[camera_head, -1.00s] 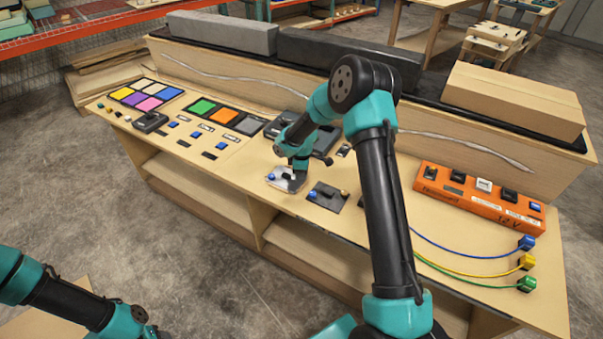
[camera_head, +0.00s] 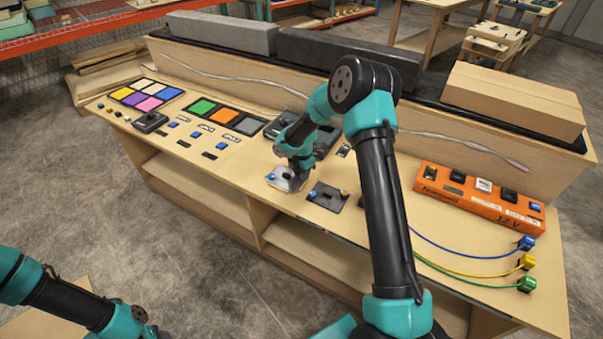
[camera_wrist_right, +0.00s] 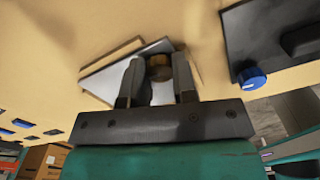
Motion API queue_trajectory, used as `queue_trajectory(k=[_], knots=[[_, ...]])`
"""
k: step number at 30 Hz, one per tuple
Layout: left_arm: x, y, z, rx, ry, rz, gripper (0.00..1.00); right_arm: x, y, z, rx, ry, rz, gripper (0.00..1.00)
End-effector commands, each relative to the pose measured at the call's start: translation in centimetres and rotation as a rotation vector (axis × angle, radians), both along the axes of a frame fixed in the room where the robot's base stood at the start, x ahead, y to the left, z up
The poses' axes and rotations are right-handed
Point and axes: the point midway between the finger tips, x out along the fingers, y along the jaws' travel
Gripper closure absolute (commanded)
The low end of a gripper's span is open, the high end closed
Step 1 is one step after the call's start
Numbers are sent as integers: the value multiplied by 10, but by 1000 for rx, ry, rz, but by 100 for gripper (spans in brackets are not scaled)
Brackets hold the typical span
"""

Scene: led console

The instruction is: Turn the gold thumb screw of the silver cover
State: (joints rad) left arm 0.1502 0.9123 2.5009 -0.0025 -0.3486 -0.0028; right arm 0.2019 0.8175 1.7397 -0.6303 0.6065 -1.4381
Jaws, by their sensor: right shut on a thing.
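My right gripper (camera_head: 298,178) is low over the right part of this cover. In the right wrist view the gold thumb screw (camera_wrist_right: 159,66) sits between the two fingers of the right gripper (camera_wrist_right: 158,76), which are shut on it. The silver cover (camera_wrist_right: 103,76) shows partly behind the fingers there. In the head view the gripper hides the screw. Only part of my left arm shows at the lower left; its gripper is out of the picture.
An orange 12 V box (camera_head: 470,200) and coloured cables stand farther right. Switches and coloured panels (camera_head: 222,114) lie to the left.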

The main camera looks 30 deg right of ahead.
Motion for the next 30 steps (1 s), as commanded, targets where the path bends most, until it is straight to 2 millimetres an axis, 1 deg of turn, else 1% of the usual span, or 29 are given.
queue_trajectory(k=[1, 7, 19, 20, 27, 30], knots=[[0, 0, 0, 0, 0, 0, 57, -2, 0, -3, 1, 5, 17, 98], [0, 0, 0, 0, 0, 0, 57, -2, 0, -3, 2, 6, 62, 98], [0, 0, 0, 0, 0, 0, 57, -2, 0, -3, 2, 6, 68, 98], [0, 0, 0, 0, 0, 0, 57, -2, 0, -3, 2, 6, 68, 71], [0, 0, 0, 0, 0, 0, 57, -1, 0, -2, 0, 3, 68, 48], [0, 0, 0, 0, 0, 0, 57, -1, 0, -1, 1, 2, 67, 47]])
